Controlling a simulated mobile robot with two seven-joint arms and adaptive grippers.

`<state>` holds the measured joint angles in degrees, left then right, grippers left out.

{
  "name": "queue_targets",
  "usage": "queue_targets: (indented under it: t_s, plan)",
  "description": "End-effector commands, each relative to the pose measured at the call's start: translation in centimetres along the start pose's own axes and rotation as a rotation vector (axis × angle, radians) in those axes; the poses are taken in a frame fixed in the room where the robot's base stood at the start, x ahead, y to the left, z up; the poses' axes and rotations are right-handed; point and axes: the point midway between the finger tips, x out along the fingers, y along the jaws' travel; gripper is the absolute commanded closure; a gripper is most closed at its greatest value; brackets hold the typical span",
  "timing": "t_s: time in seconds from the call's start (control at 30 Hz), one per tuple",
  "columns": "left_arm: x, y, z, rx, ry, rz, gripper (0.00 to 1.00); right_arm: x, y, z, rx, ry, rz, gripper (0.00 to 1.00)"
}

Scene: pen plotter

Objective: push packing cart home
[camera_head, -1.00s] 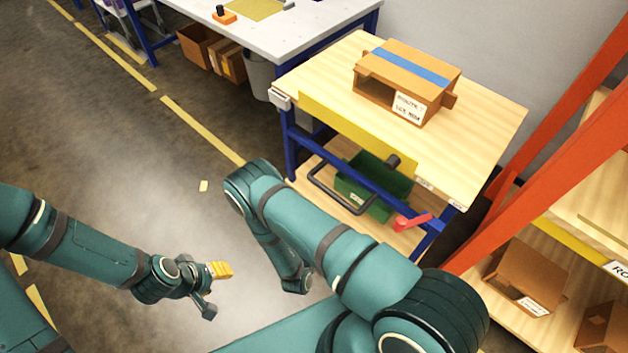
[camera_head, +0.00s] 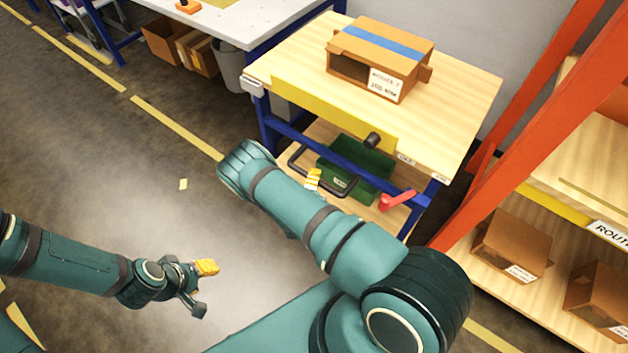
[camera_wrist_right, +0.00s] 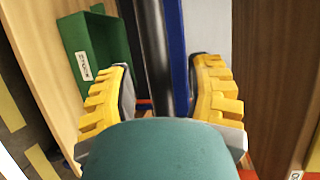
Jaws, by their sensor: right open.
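The packing cart (camera_head: 455,100) has a pale wooden top, a yellow front strip, a blue frame and a lower shelf. Its black looped handle (camera_head: 297,157) sticks out at the front, and a red lever (camera_head: 398,200) sits to its right. My right gripper (camera_head: 313,179) is at the handle, mostly hidden behind my arm. In the right wrist view, my right gripper (camera_wrist_right: 163,75) is open, its yellow fingers on either side of a black bar (camera_wrist_right: 150,50). It is not closed on it. My left gripper (camera_head: 203,287) is open and empty over the floor, far from the cart.
A carton with blue tape (camera_head: 380,50) stands on the cart, and a green bin (camera_head: 360,165) on its lower shelf. An orange-framed rack (camera_head: 500,130) with cartons is close on the right. A workbench (camera_head: 235,18) stands behind left. The floor (camera_head: 110,170) at left is clear.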

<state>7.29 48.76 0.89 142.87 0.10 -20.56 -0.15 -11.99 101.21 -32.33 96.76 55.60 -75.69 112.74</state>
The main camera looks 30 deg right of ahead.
Motion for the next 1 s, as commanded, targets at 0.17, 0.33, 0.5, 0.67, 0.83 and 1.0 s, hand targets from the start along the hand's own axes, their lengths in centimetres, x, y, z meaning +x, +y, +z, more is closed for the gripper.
queue_targets:
  t_s: [0.17, 0.33, 0.5, 0.67, 0.83, 1.0]
  plan:
    - [0.1, 0.0, 0.0, 0.0, 0.001, 0.0, 0.53, 0.5, 0.0, 0.0, 0.0, 0.0, 0.001, 0.48]
    - [0.1, 0.0, 0.0, 0.0, 0.001, 0.0, 0.53, 0.5, 0.0, 0.0, 0.0, 0.0, 0.001, 0.48]
    - [0.1, 0.0, 0.0, 0.0, 0.001, 0.0, 0.53, 0.5, 0.0, 0.0, 0.0, 0.0, 0.001, 0.94]
    - [0.1, 0.0, 0.0, 0.0, 0.001, 0.0, 0.53, 0.5, 0.0, 0.0, 0.0, 0.0, 0.001, 1.0]
    - [0.1, 0.0, 0.0, 0.0, 0.0, 0.0, 0.53, 0.5, -0.1, -0.1, 0.0, 0.0, 0.0, 1.0]
    - [-0.3, 0.1, 0.0, 0.0, -0.001, 0.0, 0.53, 0.7, -0.3, -1.4, -0.001, 0.003, -0.002, 1.0]
